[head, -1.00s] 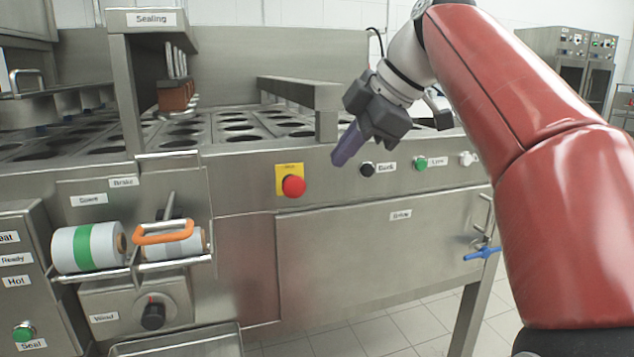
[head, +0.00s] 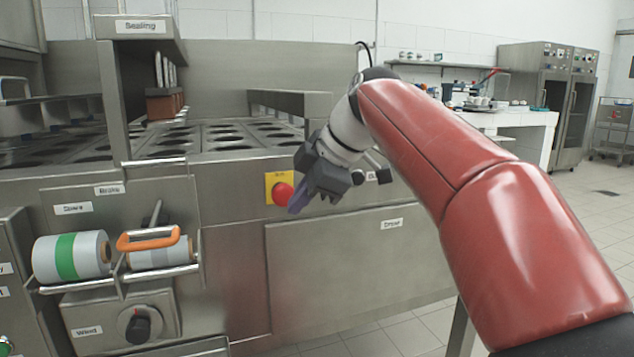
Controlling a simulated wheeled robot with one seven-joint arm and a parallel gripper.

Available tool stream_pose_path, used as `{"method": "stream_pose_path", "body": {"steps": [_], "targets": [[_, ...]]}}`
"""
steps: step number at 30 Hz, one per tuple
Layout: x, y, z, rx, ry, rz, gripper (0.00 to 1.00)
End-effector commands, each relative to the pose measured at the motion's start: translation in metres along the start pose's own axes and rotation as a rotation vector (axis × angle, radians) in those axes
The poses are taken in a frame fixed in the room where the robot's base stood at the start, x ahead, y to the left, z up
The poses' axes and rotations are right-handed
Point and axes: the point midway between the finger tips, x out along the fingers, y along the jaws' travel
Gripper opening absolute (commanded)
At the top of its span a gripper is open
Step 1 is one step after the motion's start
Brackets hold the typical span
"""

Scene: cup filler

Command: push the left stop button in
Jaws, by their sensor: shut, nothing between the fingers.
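The red stop button (head: 282,194) sits on a yellow plate (head: 271,182) on the machine's front panel, left of the picture's middle. My gripper (head: 296,207) is shut and empty. Its purple fingertips point down and left and appear just at the lower right of the red button. They overlap the button's edge in the picture; I cannot tell whether they touch it. My gripper's body hides part of the panel to the right of the button. No second stop button shows.
A black button (head: 384,176) is right of my gripper. A roll holder with an orange handle (head: 148,239) sticks out at the left, above a black knob (head: 138,327). A drawer front (head: 350,260) lies below. The floor (head: 590,215) at the right is clear.

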Motion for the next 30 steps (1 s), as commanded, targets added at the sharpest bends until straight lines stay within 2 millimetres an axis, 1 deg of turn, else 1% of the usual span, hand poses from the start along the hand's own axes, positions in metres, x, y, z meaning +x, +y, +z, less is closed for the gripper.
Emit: {"method": "stream_pose_path", "body": {"steps": [1, 6, 11, 20, 23, 27, 30], "targets": [[0.001, 0.012, -0.001, -0.001, 0.002, 0.001, 0.00], [0.010, 0.029, -0.001, 0.000, 0.001, 0.001, 0.00], [0.014, 0.034, -0.001, 0.000, 0.001, 0.002, 0.00], [0.014, 0.035, 0.000, 0.001, 0.000, 0.003, 0.00], [0.015, 0.040, -0.001, 0.001, 0.001, 0.001, 0.00], [0.021, 0.053, -0.001, 0.001, 0.001, 0.002, 0.00], [0.024, 0.055, 0.000, 0.001, 0.001, 0.007, 0.00]]}}
